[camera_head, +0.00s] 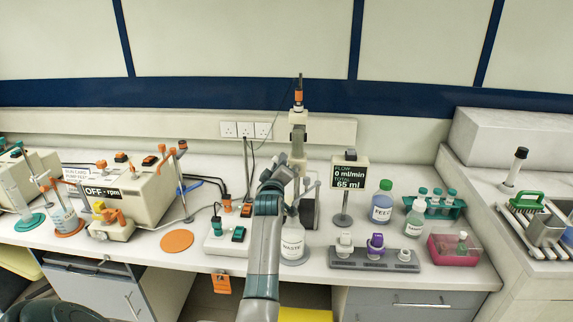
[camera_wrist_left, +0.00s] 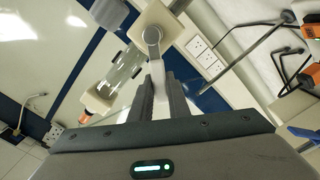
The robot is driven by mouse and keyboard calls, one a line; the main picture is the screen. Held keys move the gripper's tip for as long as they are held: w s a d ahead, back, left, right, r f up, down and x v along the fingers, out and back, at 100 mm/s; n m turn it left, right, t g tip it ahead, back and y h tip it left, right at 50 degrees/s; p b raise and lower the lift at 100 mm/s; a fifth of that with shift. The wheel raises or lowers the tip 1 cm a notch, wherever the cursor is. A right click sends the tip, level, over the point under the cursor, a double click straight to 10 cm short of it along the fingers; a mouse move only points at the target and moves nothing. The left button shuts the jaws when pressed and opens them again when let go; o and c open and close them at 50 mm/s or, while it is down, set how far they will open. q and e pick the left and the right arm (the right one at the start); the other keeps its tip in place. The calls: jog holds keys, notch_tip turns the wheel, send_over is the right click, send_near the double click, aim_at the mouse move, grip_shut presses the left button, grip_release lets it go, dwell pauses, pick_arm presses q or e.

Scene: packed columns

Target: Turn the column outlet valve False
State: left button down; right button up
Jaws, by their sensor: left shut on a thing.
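The packed column (camera_head: 298,120) stands upright at the back middle of the bench; my gripper hides its lower part in the head view. In the left wrist view the clear column tube (camera_wrist_left: 122,68) runs into a beige end fitting (camera_wrist_left: 160,22). The outlet valve shows there as a grey lever (camera_wrist_left: 154,55) with a round hub on that fitting. My left gripper (camera_head: 277,178) is at the column's lower end. In the wrist view its fingers (camera_wrist_left: 157,90) are shut on the lever. The flow display (camera_head: 348,174) reads 0 ml/min, total 65 ml.
A waste bottle (camera_head: 292,240) stands close under my gripper. A switch box (camera_head: 227,240) is to its left, and a pump (camera_head: 130,190) reading OFF stands further left. A grey holder (camera_head: 372,258), a feed bottle (camera_head: 382,203) and a tube rack (camera_head: 440,208) are to the right.

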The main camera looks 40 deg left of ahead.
pick_arm(q)
jog(key=shift+s+a+f+n, duration=0.15)
jog(key=shift+f+n, duration=0.15)
jog(key=shift+n, duration=0.2)
jog(key=shift+s+a+f+n, duration=0.1)
jog(key=shift+f+n, duration=0.15)
jog(key=shift+n, duration=0.25)
jog(key=shift+s+a+f+n+b, duration=0.1)
jog(key=shift+f+n, duration=0.45)
jog(key=shift+n, duration=0.4)
jog(key=shift+a+f+n+b, duration=0.15)
jog(key=shift+f+n, duration=0.4)
jog(key=shift+n, duration=0.45)
jog(key=shift+s+a+f+n+b, duration=0.1)
jog(key=shift+f+n, duration=0.45)
jog(key=shift+n, duration=0.4)
pick_arm(e)
jog(key=shift+a+f, duration=0.25)
jog(key=shift+f, duration=0.15)
pick_arm(q)
jog(key=c, duration=1.7)
grip_release()
pick_arm(e)
jog(key=shift+a, duration=0.15)
